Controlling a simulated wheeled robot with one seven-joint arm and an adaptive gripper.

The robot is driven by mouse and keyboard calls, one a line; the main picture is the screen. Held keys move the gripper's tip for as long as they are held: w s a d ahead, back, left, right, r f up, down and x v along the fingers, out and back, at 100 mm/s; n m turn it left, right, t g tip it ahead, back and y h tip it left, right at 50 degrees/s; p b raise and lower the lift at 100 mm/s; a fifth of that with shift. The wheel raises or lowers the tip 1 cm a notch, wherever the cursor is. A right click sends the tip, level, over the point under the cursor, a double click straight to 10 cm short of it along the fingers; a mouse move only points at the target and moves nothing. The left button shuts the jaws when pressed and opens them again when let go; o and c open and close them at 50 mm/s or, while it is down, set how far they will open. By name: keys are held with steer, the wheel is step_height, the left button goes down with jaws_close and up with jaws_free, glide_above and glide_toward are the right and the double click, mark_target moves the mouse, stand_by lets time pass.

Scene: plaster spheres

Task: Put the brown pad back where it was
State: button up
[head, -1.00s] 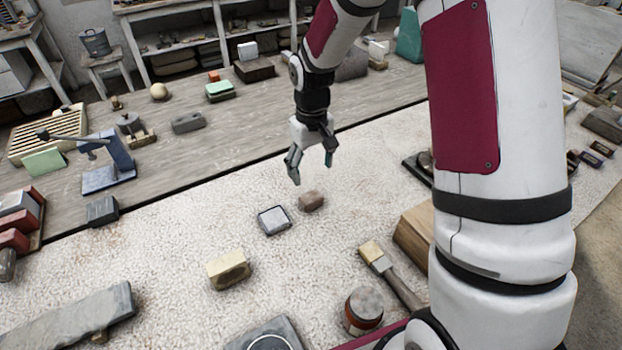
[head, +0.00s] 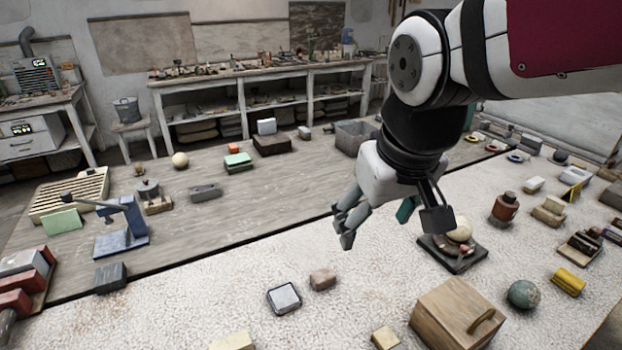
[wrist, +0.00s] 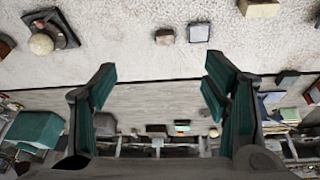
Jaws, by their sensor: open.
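The brown pad (head: 323,279) is a small brownish block lying on the pale speckled worktop. It sits just right of and behind a small dark-rimmed tray with a light grey top (head: 284,298), close beside it. In the wrist view the brown pad (wrist: 165,37) shows beyond my fingertips, with the grey-topped tray (wrist: 199,32) to its right. My gripper (head: 377,224) is open and empty, raised above the worktop, to the right of and behind the pad. Its teal-lined fingers stand wide apart in the wrist view (wrist: 160,70). Nothing covers the pad.
A wooden box with a handle (head: 466,315), a green-grey sphere (head: 522,294) and a yellow block (head: 568,281) stand to the right. A dark stand with a pale sphere (head: 453,252) is below my wrist.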

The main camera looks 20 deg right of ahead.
steer(key=s+r+t, duration=0.1)
steer(key=s, duration=0.5)
steer(key=shift+s+a, duration=0.15)
steer(key=shift+s, duration=0.2)
